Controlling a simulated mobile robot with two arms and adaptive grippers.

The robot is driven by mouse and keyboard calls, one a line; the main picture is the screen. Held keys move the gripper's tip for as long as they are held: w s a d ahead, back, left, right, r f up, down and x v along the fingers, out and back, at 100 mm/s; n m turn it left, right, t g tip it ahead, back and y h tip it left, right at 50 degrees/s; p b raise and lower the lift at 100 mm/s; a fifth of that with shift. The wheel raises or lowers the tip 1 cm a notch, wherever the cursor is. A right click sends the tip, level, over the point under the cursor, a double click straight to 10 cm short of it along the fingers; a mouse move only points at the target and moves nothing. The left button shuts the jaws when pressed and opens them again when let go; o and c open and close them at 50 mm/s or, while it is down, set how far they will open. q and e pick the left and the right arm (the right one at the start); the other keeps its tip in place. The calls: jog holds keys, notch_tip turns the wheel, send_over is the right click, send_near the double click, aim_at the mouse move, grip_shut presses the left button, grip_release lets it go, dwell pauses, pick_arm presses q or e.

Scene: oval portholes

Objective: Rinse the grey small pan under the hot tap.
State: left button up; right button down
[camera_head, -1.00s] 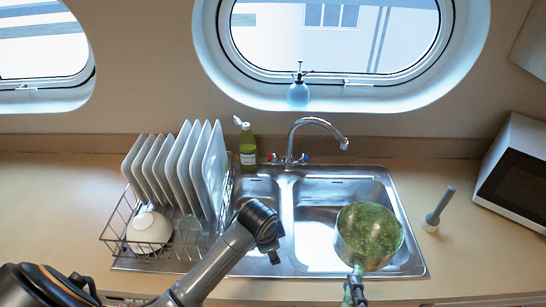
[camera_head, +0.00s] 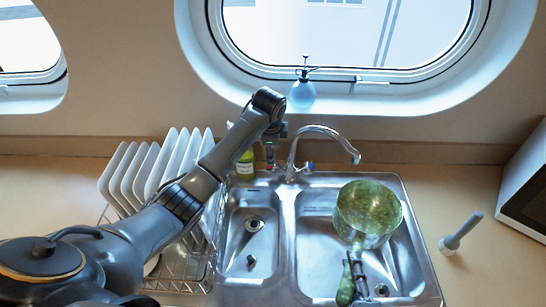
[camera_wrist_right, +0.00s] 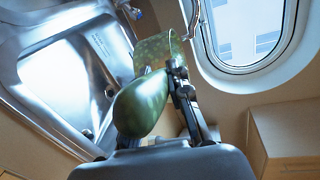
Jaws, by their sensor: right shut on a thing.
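The small pan (camera_head: 368,208) looks mottled green, not grey. It is over the right sink basin, right of and below the spout of the tap (camera_head: 322,130). My right gripper (camera_head: 356,270) is shut on its green handle (camera_head: 345,287); the wrist view shows the handle (camera_wrist_right: 140,105) close up and the pan (camera_wrist_right: 156,50) beyond. My left gripper (camera_head: 270,152) points down at the tap's left knob, which it largely hides; contact and jaw opening cannot be told. The blue-marked knob (camera_head: 309,166) is in view. No water shows at the spout.
A dish rack (camera_head: 185,265) with white plates stands left of the sink, partly behind my left arm. A green bottle (camera_head: 246,165) is close to my left gripper. A blue sprayer (camera_head: 302,92) is by the window.

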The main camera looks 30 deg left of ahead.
aim_at(273, 167)
jog(key=shift+s+d+r, duration=0.2)
jog(key=shift+s+r, duration=0.05)
jog(key=shift+s+d+r, duration=0.15)
jog(key=shift+s+d, duration=0.1)
jog(key=shift+s, duration=0.3)
pick_arm(q)
jog(key=x, duration=0.5)
jog(key=b+x, duration=0.1)
jog(key=x, duration=0.2)
jog(key=shift+s+d+f, duration=0.15)
jog(key=shift+s+d, duration=0.15)
jog(key=shift+s, duration=0.1)
pick_arm(e)
jog(key=shift+w+a+f, duration=0.2)
jog(key=shift+w+f, duration=0.15)
jog(key=shift+f, duration=0.25)
pick_arm(q)
jog(key=shift+b+x, duration=1)
jog(key=shift+b, duration=0.15)
jog(key=shift+f+b, duration=0.25)
jog(key=shift+b, duration=0.45)
jog(key=shift+w, duration=0.1)
pick_arm(e)
notch_tip(273, 167, down, 4)
jog(key=shift+s+r, duration=0.1)
pick_arm(q)
jog(key=shift+w+a+f, duration=0.1)
